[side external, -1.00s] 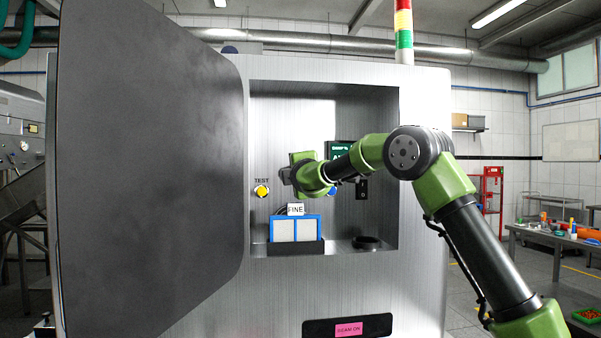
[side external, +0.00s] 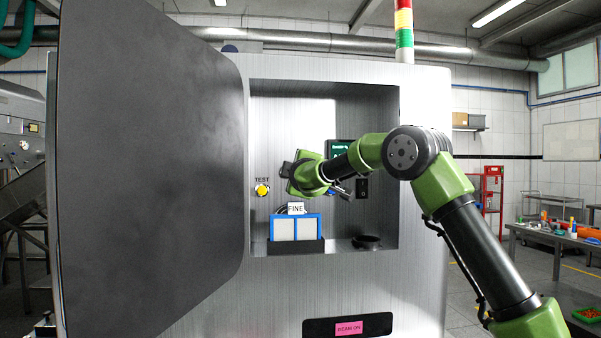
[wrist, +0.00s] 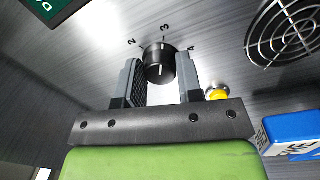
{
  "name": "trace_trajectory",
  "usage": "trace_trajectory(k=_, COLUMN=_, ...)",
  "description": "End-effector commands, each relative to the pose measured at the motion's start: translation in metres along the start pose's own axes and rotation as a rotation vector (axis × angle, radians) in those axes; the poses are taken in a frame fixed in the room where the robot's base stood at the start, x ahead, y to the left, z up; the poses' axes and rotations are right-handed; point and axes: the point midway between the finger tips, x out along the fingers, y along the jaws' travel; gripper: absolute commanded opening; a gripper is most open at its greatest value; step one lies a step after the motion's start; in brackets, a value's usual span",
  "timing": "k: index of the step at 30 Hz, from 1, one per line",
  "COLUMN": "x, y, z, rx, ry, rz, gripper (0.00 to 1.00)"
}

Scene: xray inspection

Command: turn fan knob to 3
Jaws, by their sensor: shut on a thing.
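The black fan knob (wrist: 160,66) is in the upper middle of the wrist view, on the brushed metal panel. Its printed numbers 2, 3 and 4 are around its far side. A white line on the knob points roughly toward the 3. My gripper (wrist: 160,60) has one finger on each side of the knob and is shut on it. In the side view my gripper (side external: 304,176) is inside the recess at the back panel, rolled at a tilt, and hides the knob.
The yellow TEST button (side external: 262,190) is left of my gripper. A blue-framed filter (side external: 296,229) stands in a black holder below, with a FINE tag above it. A black ring (side external: 367,242) lies on the recess floor. The large door (side external: 150,170) stands open at left.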

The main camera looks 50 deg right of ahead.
Motion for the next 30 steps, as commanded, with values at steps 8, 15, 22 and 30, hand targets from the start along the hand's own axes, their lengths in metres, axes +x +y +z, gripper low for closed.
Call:
trace_trajectory(k=8, x=0.000, y=0.000, z=-0.001, rx=-0.002, ry=0.001, rz=-0.001, gripper=0.50)
trace_trajectory(k=15, x=0.000, y=0.000, z=0.000, rx=-0.002, ry=0.001, rz=0.000, gripper=0.59)
trace_trajectory(k=22, x=-0.009, y=0.000, z=-0.001, rx=-0.002, ry=0.001, rz=-0.001, gripper=0.59)
trace_trajectory(k=30, x=-0.051, y=0.001, z=-0.001, rx=-0.002, ry=0.004, rz=-0.001, gripper=0.59)
